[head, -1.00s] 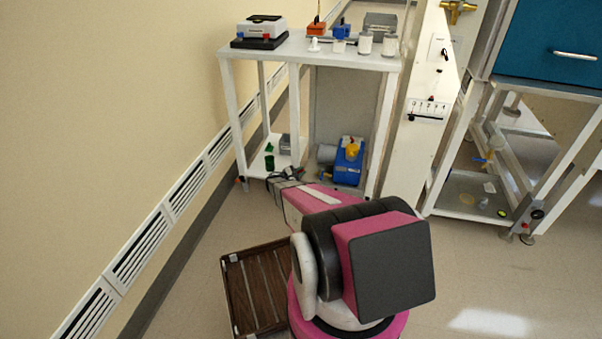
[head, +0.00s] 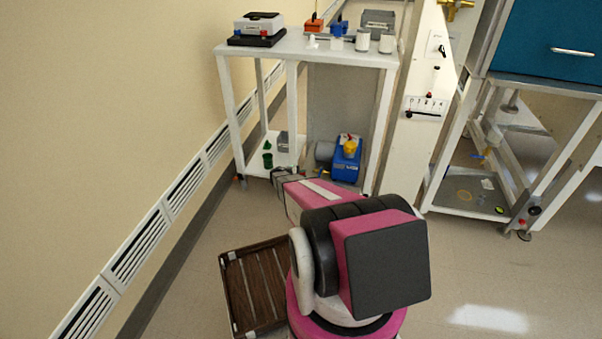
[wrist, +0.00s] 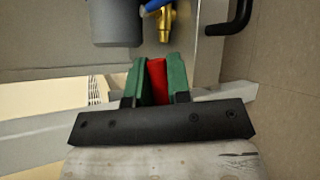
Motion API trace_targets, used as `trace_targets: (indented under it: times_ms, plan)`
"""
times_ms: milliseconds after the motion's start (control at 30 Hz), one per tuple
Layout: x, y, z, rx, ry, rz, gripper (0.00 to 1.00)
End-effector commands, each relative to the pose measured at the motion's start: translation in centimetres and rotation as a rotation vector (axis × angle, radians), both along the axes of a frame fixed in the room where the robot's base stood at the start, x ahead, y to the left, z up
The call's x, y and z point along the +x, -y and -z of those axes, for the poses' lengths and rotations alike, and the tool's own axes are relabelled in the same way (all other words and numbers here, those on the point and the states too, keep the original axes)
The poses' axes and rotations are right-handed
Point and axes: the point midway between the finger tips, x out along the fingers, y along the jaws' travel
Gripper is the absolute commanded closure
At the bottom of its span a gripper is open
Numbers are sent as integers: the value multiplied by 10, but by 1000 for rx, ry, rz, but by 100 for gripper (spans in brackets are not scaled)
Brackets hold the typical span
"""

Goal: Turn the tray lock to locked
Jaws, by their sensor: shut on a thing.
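My gripper (wrist: 158,82) shows in the wrist view as two green fingers on a dark bar. It is shut on a narrow red piece (wrist: 157,80) standing between the fingers. The frames do not show clearly whether this red piece is the tray lock's handle, and no lock marking can be read. In the head view my pink and black arm reaches toward the lower part of the white stand (head: 224,110), and the fingertips cannot be made out there.
In the wrist view a grey cylinder (wrist: 115,22) and a brass valve with a blue handle (wrist: 165,25) are just beyond the fingers. A blue pump (head: 346,165) sits low in the stand. A slatted brown tray (head: 254,287) lies beside my base. Floor at right is clear.

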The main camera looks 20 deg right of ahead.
Motion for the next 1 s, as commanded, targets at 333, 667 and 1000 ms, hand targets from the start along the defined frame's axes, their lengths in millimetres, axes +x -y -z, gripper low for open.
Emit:
trace_targets:
  times_ms: [333, 667, 1000]
  plan:
    - [-2, 0, 20, 274, 183, 1, 100]
    - [1, -3, 35, 485, 327, 1, 100]
    - [4, -7, 42, 599, 404, 0, 100]
